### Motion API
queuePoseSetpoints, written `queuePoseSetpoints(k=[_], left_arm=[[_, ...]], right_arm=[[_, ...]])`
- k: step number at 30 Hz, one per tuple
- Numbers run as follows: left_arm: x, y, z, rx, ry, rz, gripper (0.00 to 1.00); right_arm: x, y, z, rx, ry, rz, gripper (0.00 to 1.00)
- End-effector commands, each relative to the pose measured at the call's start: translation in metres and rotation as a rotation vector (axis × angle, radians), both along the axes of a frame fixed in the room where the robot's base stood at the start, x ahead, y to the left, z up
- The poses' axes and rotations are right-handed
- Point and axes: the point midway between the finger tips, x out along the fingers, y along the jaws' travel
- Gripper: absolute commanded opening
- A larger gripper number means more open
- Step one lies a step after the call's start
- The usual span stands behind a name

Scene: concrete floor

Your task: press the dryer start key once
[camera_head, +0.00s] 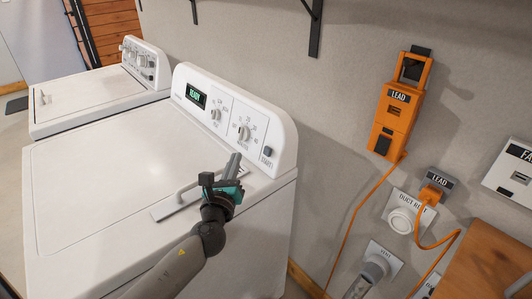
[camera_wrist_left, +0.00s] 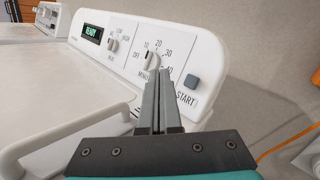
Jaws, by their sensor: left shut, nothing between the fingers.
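The white dryer (camera_head: 95,180) has a raised control panel with a green "READY" display (camera_head: 195,96), which also shows in the left wrist view (camera_wrist_left: 92,33). In the left wrist view the start key (camera_wrist_left: 191,81) is right of my fingertips. My left gripper (camera_head: 235,158) is shut and empty, in front of the panel. Its tips (camera_wrist_left: 160,84) appear below the minutes knob (camera_wrist_left: 152,60) and apart from the key. My right gripper is not in view.
A second white machine (camera_head: 95,95) stands at the left. On the wall hang an orange "LEAD" box (camera_head: 396,115) with an orange cable and a duct fitting (camera_head: 402,220). A wooden surface (camera_head: 485,262) is at lower right.

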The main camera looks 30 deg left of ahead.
Motion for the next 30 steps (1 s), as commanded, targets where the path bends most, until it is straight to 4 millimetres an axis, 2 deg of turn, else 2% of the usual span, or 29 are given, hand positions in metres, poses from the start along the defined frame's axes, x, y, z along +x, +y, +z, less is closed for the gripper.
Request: queuePoseSetpoints(k=[9, 15, 30], left_arm=[[0.041, -0.017, -0.016, 0.000, -0.002, 0.000, 0.00], [0.057, -0.024, -0.021, -0.001, -0.001, 0.000, 0.00], [0.062, -0.026, -0.022, 0.000, 0.000, 0.000, 0.00]], right_arm=[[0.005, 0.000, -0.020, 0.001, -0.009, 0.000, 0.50], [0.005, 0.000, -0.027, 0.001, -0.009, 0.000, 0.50], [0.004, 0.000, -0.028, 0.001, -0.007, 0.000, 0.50]])
